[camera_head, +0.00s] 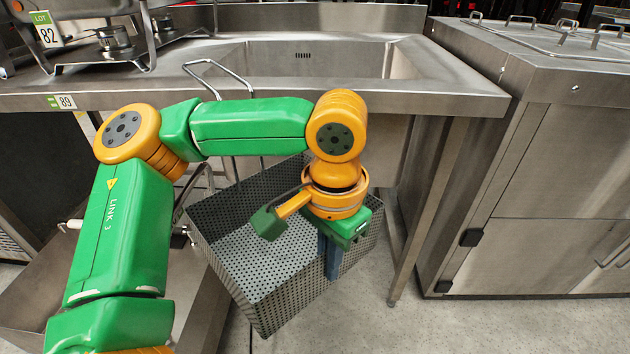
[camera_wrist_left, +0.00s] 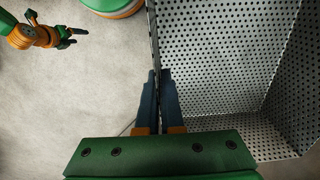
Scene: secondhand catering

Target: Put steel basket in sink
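The steel basket (camera_head: 262,262) is a perforated open box with a wire handle, in front of the sink counter and below its top. Its perforated inside also fills the right of the left wrist view (camera_wrist_left: 215,60). My left gripper (camera_head: 333,262) is at the basket's right wall in the head view. In the left wrist view its fingers (camera_wrist_left: 159,100) are closed on either side of the thin wall. I cannot tell if the basket touches the floor. The sink (camera_head: 310,62) is an empty-looking steel basin behind it. My right gripper (camera_wrist_left: 72,38) shows small in the left wrist view; its opening is unclear.
A steel cabinet (camera_head: 560,165) stands right of the sink, and a counter leg (camera_head: 430,210) stands between them. Steel catering equipment (camera_head: 115,40) with a lot 82 tag sits on the counter's left. The counter's front edge (camera_head: 440,98) lies between basket and basin. Floor (camera_head: 500,325) is clear at lower right.

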